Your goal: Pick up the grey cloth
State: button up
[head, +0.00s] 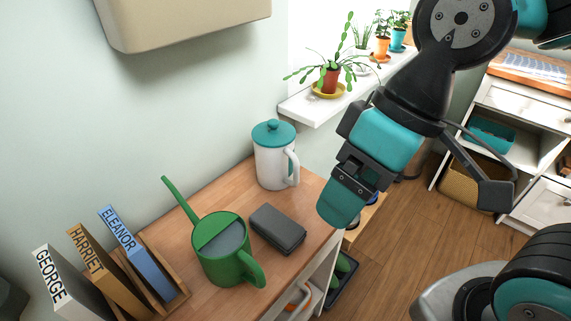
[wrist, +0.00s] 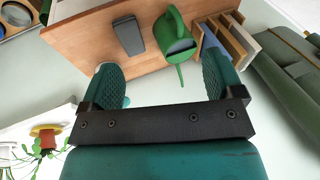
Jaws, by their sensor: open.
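The grey cloth (head: 277,229) is a dark grey, folded, flat rectangular bundle lying on the wooden tabletop. It also shows in the wrist view (wrist: 129,36), beyond the fingers and between them. My gripper (head: 343,207) is in the air to the right of the cloth in the head view, apart from it. In the wrist view my gripper (wrist: 162,82) has its two teal fingers spread wide with nothing between them.
A green watering can (head: 226,252) stands close left of the cloth. A white jug with a teal lid (head: 275,155) stands behind it. Upright name-labelled books (head: 130,250) sit at the left. A white sill (head: 330,103) with potted plants juts out above the far end.

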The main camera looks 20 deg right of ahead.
aim_at(281, 232)
jog(key=u, duration=0.35)
jog(key=k, duration=1.1)
jog(key=u, duration=1.45)
jog(key=i, duration=1.2)
jog(key=z, duration=0.8)
